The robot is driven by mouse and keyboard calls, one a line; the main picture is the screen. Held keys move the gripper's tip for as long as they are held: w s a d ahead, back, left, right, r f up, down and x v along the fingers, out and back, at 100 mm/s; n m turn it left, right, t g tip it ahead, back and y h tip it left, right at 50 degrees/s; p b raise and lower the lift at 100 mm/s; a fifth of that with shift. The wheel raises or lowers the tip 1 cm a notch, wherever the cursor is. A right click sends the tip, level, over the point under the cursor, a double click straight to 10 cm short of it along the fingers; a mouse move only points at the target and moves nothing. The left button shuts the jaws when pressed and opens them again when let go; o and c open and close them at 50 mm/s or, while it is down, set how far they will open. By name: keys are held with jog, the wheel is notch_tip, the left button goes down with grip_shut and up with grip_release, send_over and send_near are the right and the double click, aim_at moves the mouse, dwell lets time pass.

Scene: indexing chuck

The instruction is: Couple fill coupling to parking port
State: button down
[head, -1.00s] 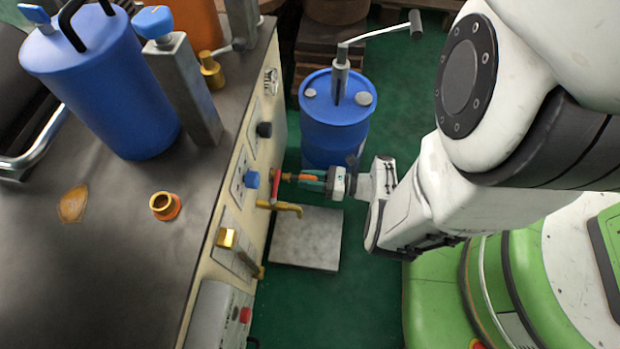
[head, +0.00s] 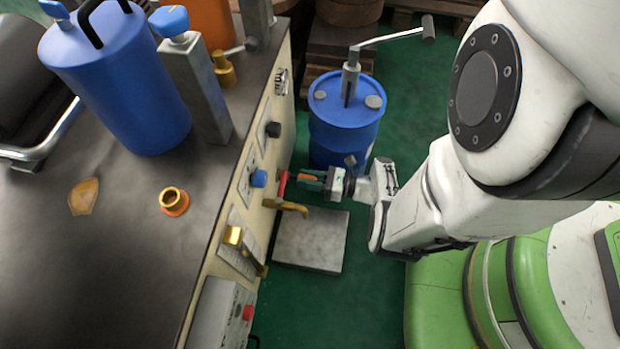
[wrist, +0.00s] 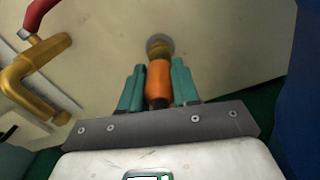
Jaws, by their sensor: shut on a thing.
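My gripper (wrist: 158,88) is shut on the orange fill coupling (wrist: 158,80), with a teal finger on each side. The coupling's brass end points at a grey round port (wrist: 157,39) on the cream panel, which looks like the parking port. The brass end overlaps this port in the wrist view, so I cannot tell whether it is seated or just in front. In the head view my gripper (head: 312,180) is close to the panel, beside the red-handled brass tap (head: 288,206); the port is hidden there. A brass fitting with an orange collar (head: 174,201) stands on the bench top.
The tap (wrist: 35,72) is left of the coupling in the wrist view. A blue drum (head: 343,130) with a crank pump stands behind my gripper. A blue knob (head: 259,178) and a black knob (head: 273,130) stick out of the panel. A grey plate (head: 310,240) lies on the floor below.

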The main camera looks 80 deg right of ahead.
jog(key=shift+w, duration=0.3)
jog(key=c, duration=0.7)
grip_release()
jog(key=shift+c, duration=0.2)
jog(key=s, duration=1)
jog(key=shift+s, duration=0.4)
